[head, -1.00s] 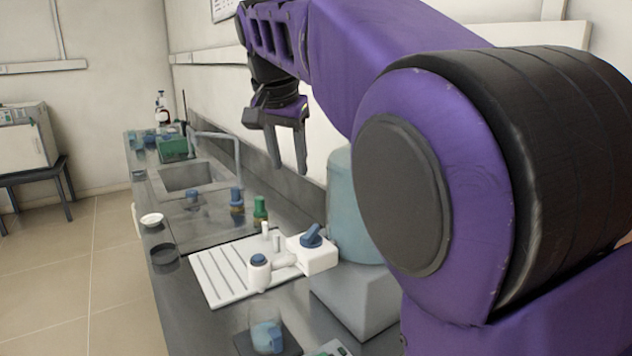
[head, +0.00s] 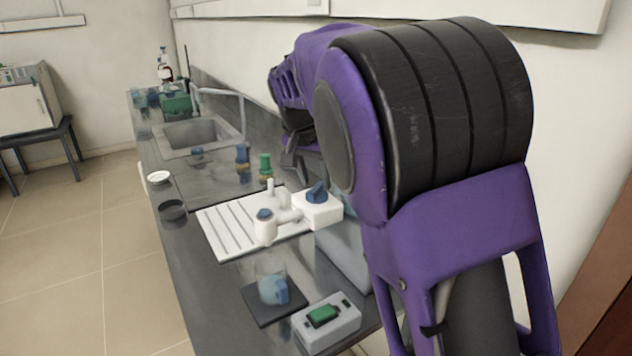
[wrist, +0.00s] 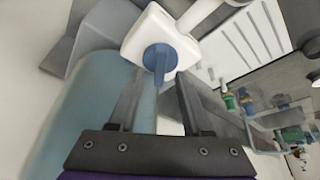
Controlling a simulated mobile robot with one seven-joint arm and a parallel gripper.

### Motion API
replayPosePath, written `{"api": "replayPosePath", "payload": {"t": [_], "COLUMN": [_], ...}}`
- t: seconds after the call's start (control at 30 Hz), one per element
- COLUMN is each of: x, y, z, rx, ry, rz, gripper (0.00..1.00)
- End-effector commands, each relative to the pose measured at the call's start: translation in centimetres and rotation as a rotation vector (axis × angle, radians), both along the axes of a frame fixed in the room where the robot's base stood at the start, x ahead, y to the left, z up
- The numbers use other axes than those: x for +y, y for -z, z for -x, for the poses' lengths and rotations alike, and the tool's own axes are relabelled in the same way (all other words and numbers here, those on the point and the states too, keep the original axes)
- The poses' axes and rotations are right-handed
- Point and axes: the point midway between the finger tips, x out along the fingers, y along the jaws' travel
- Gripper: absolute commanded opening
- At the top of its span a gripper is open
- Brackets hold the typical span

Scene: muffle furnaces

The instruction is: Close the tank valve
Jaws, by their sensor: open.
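The tank valve is a white block (head: 318,213) with a blue handle (head: 317,192), on the bench beside my arm in the head view. In the wrist view the white block (wrist: 137,38) and its blue handle (wrist: 159,60) lie just beyond my fingertips. The handle lines up with the gap between my fingers, with nothing held. My gripper (wrist: 157,88) is open. In the head view my gripper (head: 293,163) is partly hidden by my arm, above and behind the valve. The pale blue tank (wrist: 95,110) fills the left of the wrist view; my arm mostly hides it in the head view.
A white ribbed drain tray (head: 225,237) lies under the spout. In front are a beaker (head: 271,286) on a dark plate and a grey box with a green top (head: 327,325). Green- and blue-capped bottles (head: 265,167) and a sink (head: 200,137) stand farther back.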

Motion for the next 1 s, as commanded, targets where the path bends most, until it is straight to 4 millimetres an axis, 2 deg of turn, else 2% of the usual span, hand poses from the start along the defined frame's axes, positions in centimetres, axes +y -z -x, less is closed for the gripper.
{"api": "replayPosePath", "payload": {"t": [0.17,0.47,0.73,1.0], "x": [-0.22,-0.23,-0.21,-0.2], "y": [1.34,1.52,1.49,1.47], "z": [-0.48,-0.58,-0.57,-0.57], "rx": [0.0,-0.001,-0.001,-0.001], "ry": [0.0,0.0,0.0,0.0], "rz": [0.001,0.0,0.0,-0.001], "gripper": [0.49,0.49,0.02,0.0]}}
